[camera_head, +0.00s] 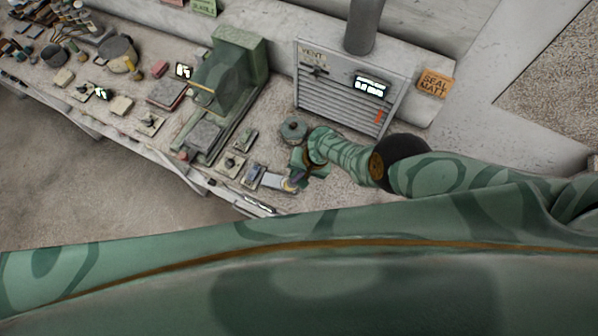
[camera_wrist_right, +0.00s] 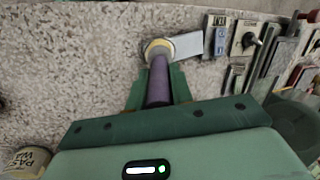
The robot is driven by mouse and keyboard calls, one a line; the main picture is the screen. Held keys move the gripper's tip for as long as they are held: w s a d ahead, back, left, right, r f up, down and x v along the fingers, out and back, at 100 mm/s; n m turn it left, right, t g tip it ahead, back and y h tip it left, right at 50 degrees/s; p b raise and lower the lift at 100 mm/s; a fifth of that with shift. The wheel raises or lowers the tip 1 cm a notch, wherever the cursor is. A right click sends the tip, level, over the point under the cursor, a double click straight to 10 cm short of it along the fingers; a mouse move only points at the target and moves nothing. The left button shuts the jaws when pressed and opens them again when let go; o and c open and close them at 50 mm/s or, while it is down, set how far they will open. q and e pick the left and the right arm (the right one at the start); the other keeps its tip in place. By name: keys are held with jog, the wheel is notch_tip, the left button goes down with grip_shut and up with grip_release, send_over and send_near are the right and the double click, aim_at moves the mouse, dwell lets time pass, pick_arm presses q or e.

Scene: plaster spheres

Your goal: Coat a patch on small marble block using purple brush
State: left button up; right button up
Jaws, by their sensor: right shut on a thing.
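My right gripper (camera_head: 297,180) is low over the bench near its front edge, and in the right wrist view (camera_wrist_right: 157,98) its green fingers are closed around the purple handle of the brush (camera_wrist_right: 158,80). The brush's pale, yellowish round head points away from the gripper; in the head view the brush (camera_head: 291,183) is small and partly hidden. A pale grey flat block (camera_wrist_right: 187,46), which looks like the small marble block, lies at the brush head; it also shows in the head view (camera_head: 271,181). The head overlaps its end, but I cannot tell whether they touch. My left gripper is out of view.
Small plates with fittings (camera_head: 232,165) lie left of the block. A green machine (camera_head: 240,55) and a slatted vent (camera_head: 345,85) stand behind. A dark round pot (camera_head: 294,129) is just behind the gripper. In the wrist view, speckled bench top (camera_wrist_right: 70,60) is clear at left.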

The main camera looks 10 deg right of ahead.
jog(key=shift+w+a+b, duration=0.25)
jog(key=shift+a+b, duration=0.1)
jog(key=shift+a, duration=0.25)
jog(key=shift+w+a+b, duration=0.25)
jog(key=shift+a+b, duration=0.1)
jog(key=shift+a, duration=0.2)
jog(key=shift+s+d+r+p, duration=0.2)
jog(key=shift+d+p, duration=0.2)
jog(key=shift+p, duration=0.1)
jog(key=shift+s+d+f+p, duration=0.1)
jog(key=shift+s+d+p, duration=0.25)
jog(key=shift+d, duration=0.4)
jog(key=shift+f, duration=0.1)
jog(key=shift+w+a+b, duration=0.3)
jog(key=shift+a+b, duration=0.15)
jog(key=shift+a, duration=0.15)
jog(key=shift+w+a+b, duration=0.25)
jog(key=shift+a+b, duration=0.15)
jog(key=shift+a, duration=0.15)
